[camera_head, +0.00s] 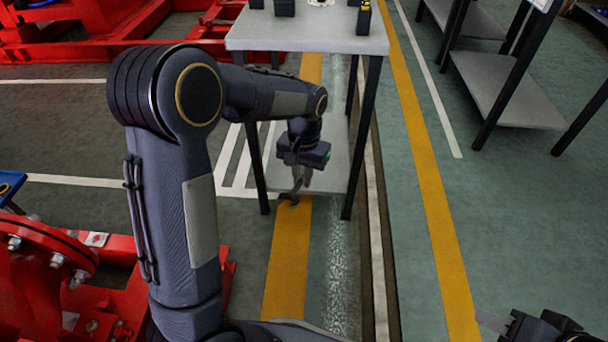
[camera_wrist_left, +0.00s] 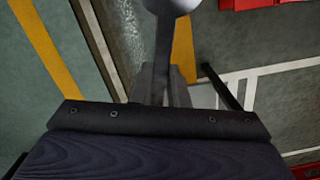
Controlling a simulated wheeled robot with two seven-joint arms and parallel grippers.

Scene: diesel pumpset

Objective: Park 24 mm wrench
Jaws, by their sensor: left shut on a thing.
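My left gripper (camera_head: 300,180) points down in front of the small table and is shut on a grey wrench (camera_head: 290,200). The wrench hangs below the fingers, with its head lowest. In the left wrist view the wrench (camera_wrist_left: 164,50) runs up from between the fingers (camera_wrist_left: 166,85), and its wide head is cut off by the top edge. Its size marking cannot be read.
Red pump parts (camera_head: 45,270) stand left. Another shelf rack (camera_head: 505,90) is right.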

